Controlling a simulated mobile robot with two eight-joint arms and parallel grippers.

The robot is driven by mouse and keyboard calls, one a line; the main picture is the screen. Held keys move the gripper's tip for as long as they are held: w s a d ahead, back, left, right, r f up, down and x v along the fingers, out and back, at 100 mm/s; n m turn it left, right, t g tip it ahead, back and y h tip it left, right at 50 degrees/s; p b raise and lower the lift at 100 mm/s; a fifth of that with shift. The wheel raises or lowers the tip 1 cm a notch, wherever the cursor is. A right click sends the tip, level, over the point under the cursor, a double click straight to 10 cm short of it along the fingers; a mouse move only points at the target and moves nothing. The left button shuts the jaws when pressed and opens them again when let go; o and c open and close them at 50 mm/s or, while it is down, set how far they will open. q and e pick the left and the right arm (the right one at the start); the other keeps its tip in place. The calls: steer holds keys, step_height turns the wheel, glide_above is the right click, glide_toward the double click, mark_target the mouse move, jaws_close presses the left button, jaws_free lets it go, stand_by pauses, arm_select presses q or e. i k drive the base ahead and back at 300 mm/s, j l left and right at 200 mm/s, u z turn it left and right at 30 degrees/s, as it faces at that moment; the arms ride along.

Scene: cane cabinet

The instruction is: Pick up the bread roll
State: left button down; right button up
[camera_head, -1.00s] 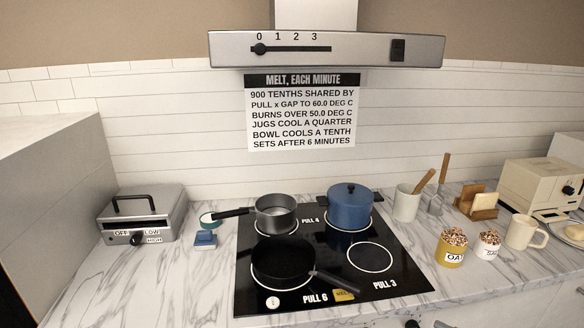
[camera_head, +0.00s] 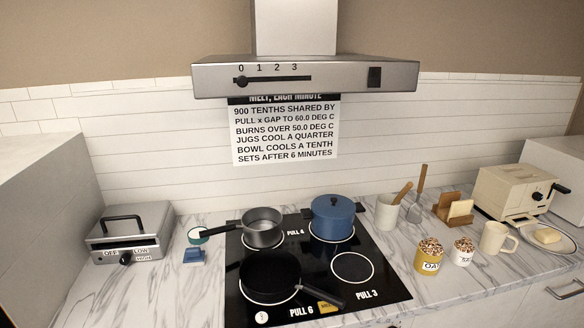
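I cannot make out a clear bread roll. A small pale yellow, rounded block (camera_head: 547,236) lies on a plate (camera_head: 566,246) at the far right of the counter; I cannot tell if it is the roll or butter. Neither of my grippers is in view.
A black cooktop (camera_head: 375,290) holds a grey saucepan (camera_head: 262,236), a blue pot (camera_head: 333,219) and a black frying pan (camera_head: 270,277). A cream mug (camera_head: 494,238), a yellow jar (camera_head: 428,260) and a cream appliance (camera_head: 512,191) stand near the plate. A range hood (camera_head: 300,77) hangs above.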

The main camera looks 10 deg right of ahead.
mark_target(549, 235)
steer(key=k+z, duration=0.1)
steer(key=z, duration=1.85)
steer(key=i+l+u, duration=0.15)
steer(key=u, duration=0.65)
steer(key=i+l+u, duration=0.25)
steer(key=l+u, duration=0.25)
steer(key=i+l+u, duration=0.15)
steer(key=l+u, duration=0.15)
steer(key=i+l+u, duration=0.1)
steer(key=l, duration=0.65)
steer(key=i+l+u, duration=0.15)
steer(key=l, duration=0.25)
steer(key=i+l, duration=0.1)
steer(key=l, duration=0.85)
steer(key=i+l, duration=0.15)
steer(key=l, duration=0.3)
